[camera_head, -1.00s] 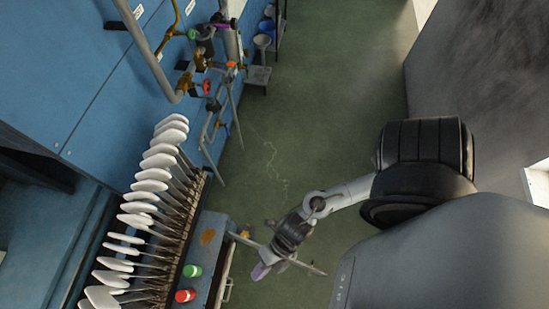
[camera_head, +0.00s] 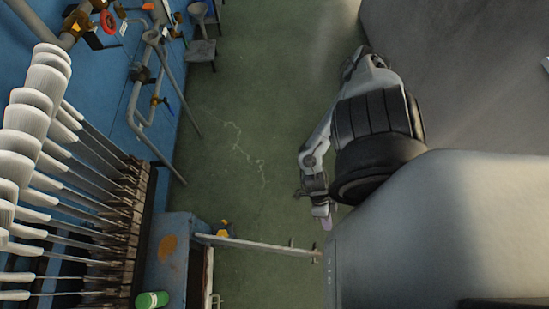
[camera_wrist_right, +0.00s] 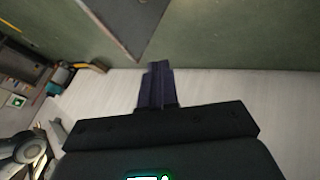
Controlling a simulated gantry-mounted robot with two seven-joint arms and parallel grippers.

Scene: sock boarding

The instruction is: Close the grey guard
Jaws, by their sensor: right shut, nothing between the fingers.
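The grey guard (camera_head: 260,245) shows in the head view as a thin pale bar seen nearly edge-on. It sticks out to the right from the blue machine body (camera_head: 175,255), standing open over the floor. My right gripper (camera_head: 328,220) is just past the guard's free end, on its upper side in the picture, and looks apart from it. Its shut, empty purple fingers (camera_wrist_right: 156,88) show in the right wrist view. A pale grey surface behind them there cannot be identified surely. My left gripper is not in view.
A row of white sock boards (camera_head: 35,110) on metal rods stands at the left. A green button (camera_head: 152,299) is on the machine's top. Pipes with valves (camera_head: 145,75) run along the blue wall.

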